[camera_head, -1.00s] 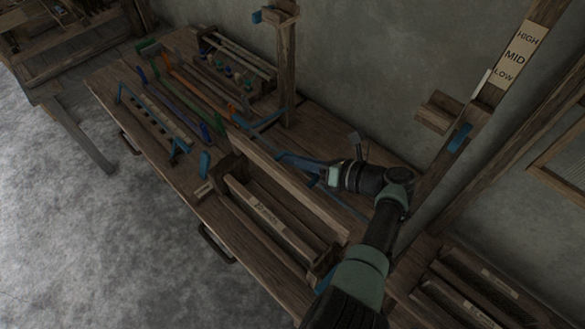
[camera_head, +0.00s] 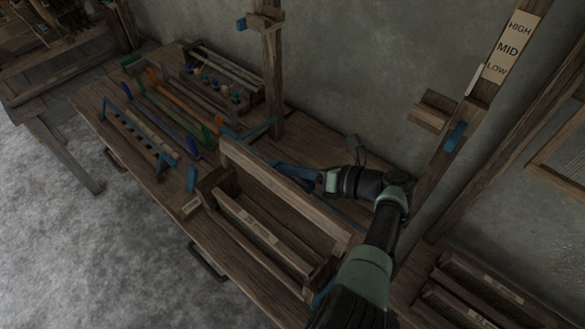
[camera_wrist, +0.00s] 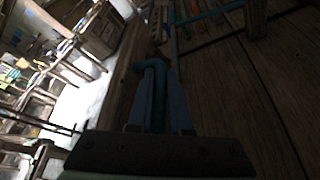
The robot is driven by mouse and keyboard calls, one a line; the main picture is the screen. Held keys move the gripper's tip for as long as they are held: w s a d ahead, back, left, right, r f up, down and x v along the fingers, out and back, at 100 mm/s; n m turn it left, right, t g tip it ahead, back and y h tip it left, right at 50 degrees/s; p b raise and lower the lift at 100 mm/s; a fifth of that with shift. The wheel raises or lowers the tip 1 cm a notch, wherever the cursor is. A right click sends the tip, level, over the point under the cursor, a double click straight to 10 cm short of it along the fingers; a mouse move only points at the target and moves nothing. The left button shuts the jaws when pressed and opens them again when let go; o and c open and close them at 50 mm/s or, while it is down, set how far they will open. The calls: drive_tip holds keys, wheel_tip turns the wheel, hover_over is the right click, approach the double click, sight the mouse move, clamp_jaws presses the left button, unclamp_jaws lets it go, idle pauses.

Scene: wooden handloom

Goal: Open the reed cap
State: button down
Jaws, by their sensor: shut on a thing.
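The reed cap, which looks like the long wooden board (camera_head: 285,195), stands raised along the back of a low wooden frame on the bench. My gripper (camera_head: 290,170) reaches in from the right, behind the board's upper edge, and the board partly hides its fingertips. In the wrist view, my gripper (camera_wrist: 157,85) is shut on a blue handle (camera_wrist: 156,66) beside a wooden bar (camera_wrist: 124,85). The handle's joint to the cap is too dark to make out.
A labelled wooden beam (camera_head: 248,226) lies in front of the cap. A post (camera_head: 272,75) stands behind it at the left. A rack of blue and green pieces (camera_head: 215,80) and several coloured tools lie further left. A HIGH/MID/LOW scale (camera_head: 508,48) is at the right.

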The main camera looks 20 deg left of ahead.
drive_tip(key=c, duration=0.8)
unclamp_jaws()
drive_tip(key=shift+f, duration=0.1)
drive_tip(key=shift+c, duration=0.2)
drive_tip(key=v, duration=1.3)
